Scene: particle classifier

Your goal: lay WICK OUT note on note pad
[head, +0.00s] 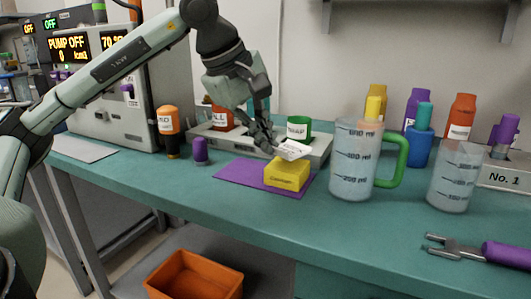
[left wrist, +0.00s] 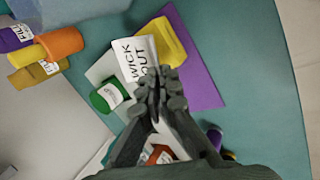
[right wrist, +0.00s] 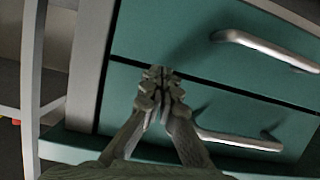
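The white WICK OUT note (head: 293,150) is in my left gripper (head: 268,145), just above the yellow block (head: 287,175), which looks like the note pad. In the left wrist view, the note (left wrist: 133,60) reaches out from the closed fingertips (left wrist: 155,86) and its far edge lies by the yellow block (left wrist: 174,45). The head view shows the note tilted; I cannot tell whether it touches the block. The block sits on a purple mat (head: 232,171). My right gripper (right wrist: 161,80) looks shut and empty, in front of the teal drawers.
A grey holder (head: 318,143) with a green-capped container (head: 299,128) stands just behind the block. A measuring jug (head: 350,175) with a green handle stands close on the right. A purple-capped bottle (head: 200,151) stands left of the mat.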

